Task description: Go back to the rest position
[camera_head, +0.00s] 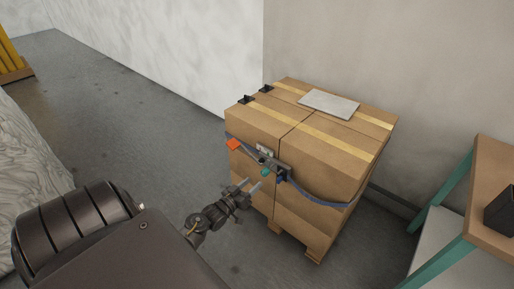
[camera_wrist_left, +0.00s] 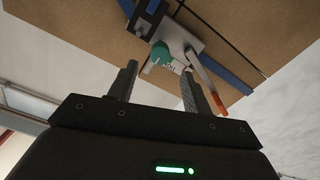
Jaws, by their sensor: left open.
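My left gripper (camera_head: 249,187) is open and empty, just in front of the stack of cardboard boxes (camera_head: 331,158). In the left wrist view its two fingers (camera_wrist_left: 159,85) are spread apart with nothing between them. A blue strap (camera_head: 322,199) runs around the boxes and has a grey metal ratchet (camera_head: 276,167) with a teal knob on the front. The ratchet also shows in the left wrist view (camera_wrist_left: 181,35), beyond the fingertips and apart from them. My right gripper is not in view.
The boxes stand on a wooden pallet (camera_head: 313,254) near the wall. A wooden-topped table (camera_head: 492,190) with teal legs and a black object stands at the right. A pale wrapped bulk (camera_head: 28,165) is at the left. The grey floor (camera_head: 130,120) behind it is clear.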

